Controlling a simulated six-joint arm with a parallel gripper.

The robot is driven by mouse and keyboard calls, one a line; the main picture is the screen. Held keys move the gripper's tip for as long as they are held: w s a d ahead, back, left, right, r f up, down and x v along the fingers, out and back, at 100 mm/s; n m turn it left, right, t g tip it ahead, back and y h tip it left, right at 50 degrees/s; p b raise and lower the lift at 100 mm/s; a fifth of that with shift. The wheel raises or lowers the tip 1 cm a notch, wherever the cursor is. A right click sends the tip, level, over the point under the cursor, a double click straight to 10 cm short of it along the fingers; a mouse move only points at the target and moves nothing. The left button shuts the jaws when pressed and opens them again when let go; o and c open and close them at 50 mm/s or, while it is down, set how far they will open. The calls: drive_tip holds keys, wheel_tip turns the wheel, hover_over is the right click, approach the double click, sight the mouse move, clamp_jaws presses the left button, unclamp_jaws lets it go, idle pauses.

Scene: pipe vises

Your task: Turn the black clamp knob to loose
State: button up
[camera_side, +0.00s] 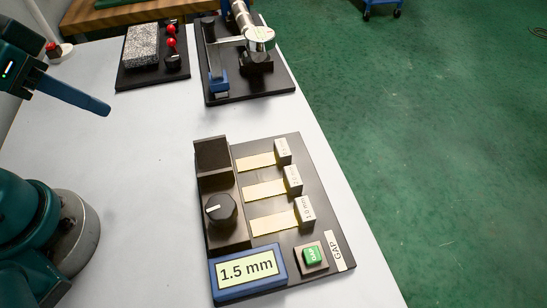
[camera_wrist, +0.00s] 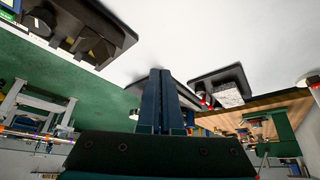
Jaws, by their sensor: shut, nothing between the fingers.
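Two black knobs show in the side view, and I cannot tell for certain which is the clamp knob. A small black knob (camera_side: 173,61) sits beside two red balls on the back-left black plate (camera_side: 128,83). A larger black knob (camera_side: 221,208) with a white pointer mark sits on the black gap board (camera_side: 315,190), its pointer towards the left. My gripper (camera_side: 106,109) has blue fingers and hangs above the white table, left of the gap board and below the back-left plate in the picture. Its fingers (camera_wrist: 160,73) are together and empty in the wrist view.
A speckled grey block (camera_side: 141,45) lies on the back-left plate. A pipe vise (camera_side: 219,80) holding a silver pipe stands on another black plate to its right. The gap board carries brass strips, a 1.5 mm display (camera_side: 247,270) and a green button (camera_side: 312,254). The white table (camera_side: 135,145) between is clear.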

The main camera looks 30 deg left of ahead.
drive_tip(key=o, duration=1)
drive_tip(key=shift+s+m, duration=0.1)
drive_tip(key=shift+m, duration=0.4)
drive_tip(key=shift+o, duration=0.3)
drive_tip(key=shift+r+m, duration=0.3)
drive_tip(key=shift+m, duration=0.4)
drive_tip(key=m+g, duration=0.6)
drive_tip(key=m, duration=2)
hover_over(220, 206)
wheel_tip(220, 206, down, 4)
drive_tip(key=shift+r, duration=0.2)
drive_tip(key=shift+f, duration=2.55)
